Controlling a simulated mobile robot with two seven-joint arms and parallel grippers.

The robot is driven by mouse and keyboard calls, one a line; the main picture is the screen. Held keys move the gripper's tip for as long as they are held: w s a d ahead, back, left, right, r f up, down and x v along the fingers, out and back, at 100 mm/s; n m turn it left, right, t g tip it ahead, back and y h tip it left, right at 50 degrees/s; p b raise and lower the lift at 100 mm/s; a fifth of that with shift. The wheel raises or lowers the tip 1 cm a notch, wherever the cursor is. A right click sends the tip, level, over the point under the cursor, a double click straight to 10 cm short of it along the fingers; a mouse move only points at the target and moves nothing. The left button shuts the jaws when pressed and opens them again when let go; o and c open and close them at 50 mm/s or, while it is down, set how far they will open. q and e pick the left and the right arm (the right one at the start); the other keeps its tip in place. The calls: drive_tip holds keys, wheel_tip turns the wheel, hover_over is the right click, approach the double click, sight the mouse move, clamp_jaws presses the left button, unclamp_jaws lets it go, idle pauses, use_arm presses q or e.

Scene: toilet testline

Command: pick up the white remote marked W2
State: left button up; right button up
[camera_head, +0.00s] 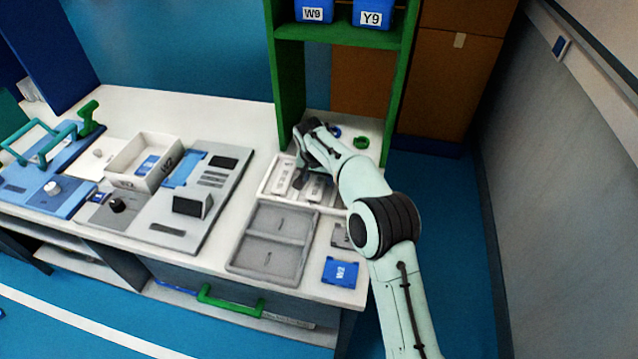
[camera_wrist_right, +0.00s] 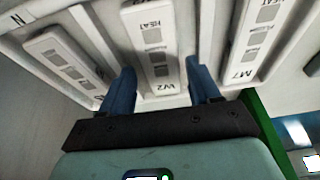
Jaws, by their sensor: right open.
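The white remote marked W2 (camera_wrist_right: 152,50) lies in the middle slot of a white tray (camera_head: 265,186), with grey button patches and the word HEAT on it. My right gripper (camera_wrist_right: 163,88) is open, with one blue finger on each side of the W2 end of this remote. I cannot tell if the fingers touch it. In the head view my right gripper (camera_head: 300,180) is over the tray and partly hides the remotes there. My left gripper is not in view.
In the right wrist view, one white remote (camera_wrist_right: 68,66) lies left of W2 and another, marked M7 (camera_wrist_right: 250,45), lies right, with dividers between. A green shelf post (camera_head: 287,95) rises behind the tray. A grey divided tray (camera_head: 272,238) and blue W2 box (camera_head: 340,272) are nearer.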

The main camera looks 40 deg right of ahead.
drive_tip(key=shift+x, duration=0.95)
drive_tip(key=shift+c, duration=0.3)
drive_tip(key=c, duration=0.8)
drive_tip(key=shift+r, duration=0.1)
